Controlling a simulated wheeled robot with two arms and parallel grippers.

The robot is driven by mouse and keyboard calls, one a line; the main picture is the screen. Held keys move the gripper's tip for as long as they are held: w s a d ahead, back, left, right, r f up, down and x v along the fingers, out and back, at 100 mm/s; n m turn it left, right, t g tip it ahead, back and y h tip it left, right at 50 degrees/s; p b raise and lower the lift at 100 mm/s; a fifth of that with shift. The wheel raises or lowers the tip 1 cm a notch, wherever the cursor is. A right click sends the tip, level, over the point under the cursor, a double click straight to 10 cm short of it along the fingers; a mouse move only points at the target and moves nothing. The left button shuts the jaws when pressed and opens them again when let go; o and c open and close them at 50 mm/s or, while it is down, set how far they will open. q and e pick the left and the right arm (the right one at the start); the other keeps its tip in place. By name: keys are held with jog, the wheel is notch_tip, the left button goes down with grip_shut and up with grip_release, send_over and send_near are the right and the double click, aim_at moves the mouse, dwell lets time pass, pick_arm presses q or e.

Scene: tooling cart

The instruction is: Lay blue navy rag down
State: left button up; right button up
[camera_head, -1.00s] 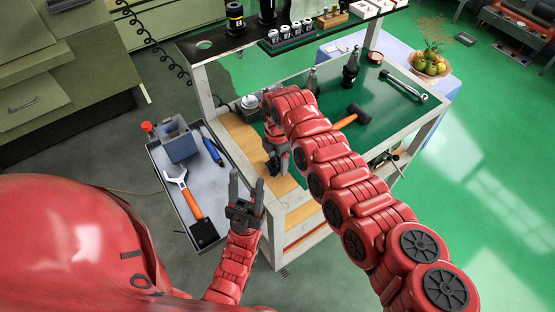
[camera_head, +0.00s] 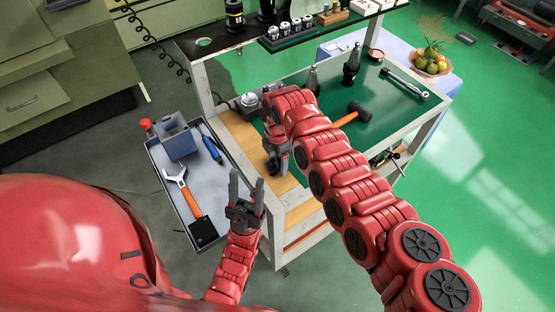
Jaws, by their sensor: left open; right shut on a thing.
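My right arm reaches over the cart, and its gripper (camera_head: 277,165) points down at the wooden strip (camera_head: 243,136) along the cart's left edge. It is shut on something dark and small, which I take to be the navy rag. The rag is almost wholly hidden by the fingers, and I cannot tell whether it touches the wood. My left gripper (camera_head: 245,193) is open and empty, fingers up, between the side tray and the cart.
An upper shelf (camera_head: 330,25) overhangs the back.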

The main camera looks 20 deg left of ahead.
jog(key=o, duration=1.2)
jog(key=shift+r+b, duration=2.5)
jog(key=shift+r, duration=6.2)
